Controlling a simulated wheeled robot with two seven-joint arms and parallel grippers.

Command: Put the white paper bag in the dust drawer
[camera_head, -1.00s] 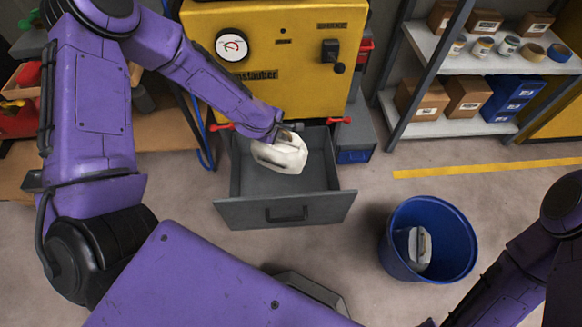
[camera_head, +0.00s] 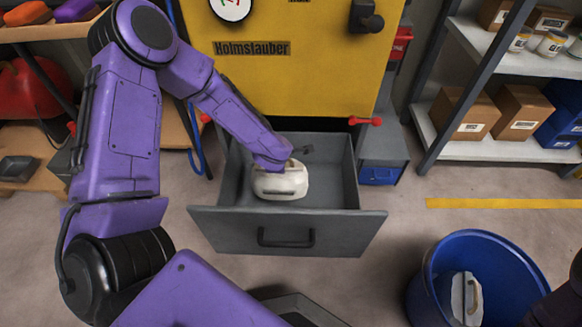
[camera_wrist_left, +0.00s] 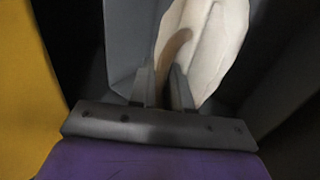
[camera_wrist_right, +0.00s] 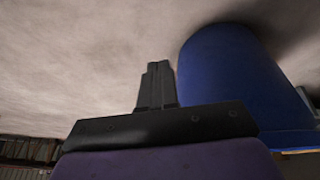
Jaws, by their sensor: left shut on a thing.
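The white paper bag (camera_head: 281,184) is inside the open grey dust drawer (camera_head: 287,231), toward its left side. It also fills the upper middle of the left wrist view (camera_wrist_left: 205,45). My left gripper (camera_wrist_left: 163,85) is shut on the bag near its handle slot. In the head view the left gripper is mostly hidden by my forearm. I cannot tell whether the bag touches the drawer floor. My right gripper (camera_wrist_right: 158,80) is shut and empty, beside the blue bin (camera_wrist_right: 228,75).
The yellow machine (camera_head: 290,70) stands above the drawer, with a red clamp handle (camera_head: 365,121) on the right. The blue bin (camera_head: 430,285) at lower right holds another whitish bag (camera_head: 467,298). Shelves with boxes (camera_head: 472,112) stand at the right.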

